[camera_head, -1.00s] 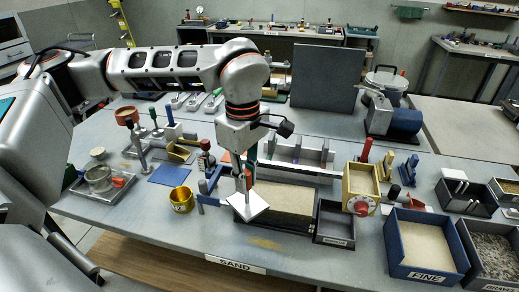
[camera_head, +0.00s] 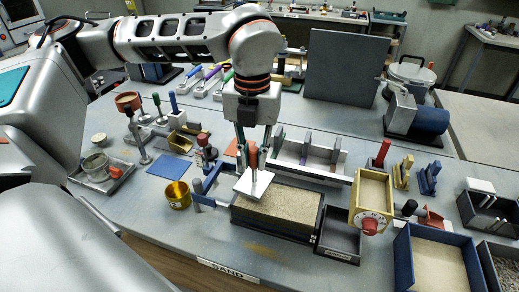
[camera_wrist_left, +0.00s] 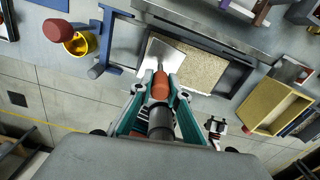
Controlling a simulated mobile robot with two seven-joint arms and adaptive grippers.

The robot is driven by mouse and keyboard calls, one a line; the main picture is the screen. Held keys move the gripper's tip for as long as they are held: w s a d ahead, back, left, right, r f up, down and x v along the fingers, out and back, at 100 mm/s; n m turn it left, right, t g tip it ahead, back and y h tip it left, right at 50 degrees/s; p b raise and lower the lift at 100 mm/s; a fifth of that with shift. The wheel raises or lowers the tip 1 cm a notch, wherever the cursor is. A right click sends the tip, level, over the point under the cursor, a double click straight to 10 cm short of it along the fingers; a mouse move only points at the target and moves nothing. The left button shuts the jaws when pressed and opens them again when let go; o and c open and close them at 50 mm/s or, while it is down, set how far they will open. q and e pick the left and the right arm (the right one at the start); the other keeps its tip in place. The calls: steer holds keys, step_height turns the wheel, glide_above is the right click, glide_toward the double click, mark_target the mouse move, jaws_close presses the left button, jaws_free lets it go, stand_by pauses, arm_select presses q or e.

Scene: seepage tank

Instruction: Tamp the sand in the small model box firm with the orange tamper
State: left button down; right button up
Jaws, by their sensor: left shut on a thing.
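My left gripper (camera_head: 252,150) is shut on the orange handle of the tamper (camera_head: 253,185), whose flat pale square plate faces down. In the left wrist view the gripper (camera_wrist_left: 160,97) closes around the orange grip (camera_wrist_left: 160,85), and the plate (camera_wrist_left: 162,52) covers the left end of the sand. The small model box (camera_head: 270,228) is a dark, low tray filled with level-looking tan sand (camera_head: 290,203). The plate is over the box's left part; I cannot tell whether it touches the sand. My right gripper is not in view.
A blue clamp-like frame (camera_head: 208,190) and a yellow cup (camera_head: 177,195) stand left of the box. A small dark tray (camera_head: 340,232) and a yellow box with a red knob (camera_head: 371,195) stand close on the right. A rack (camera_head: 300,160) is just behind.

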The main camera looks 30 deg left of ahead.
mark_target(254, 171)
arm_select(q)
steer(key=shift+w+n, duration=0.15)
steer(key=shift+n, duration=0.55)
steer(key=shift+f+b, duration=1.05)
steer(key=shift+f, duration=0.75)
steer(key=shift+f, duration=0.1)
steer(key=shift+f+b, duration=0.25)
steer(key=shift+b, duration=0.05)
steer(key=shift+f, duration=0.2)
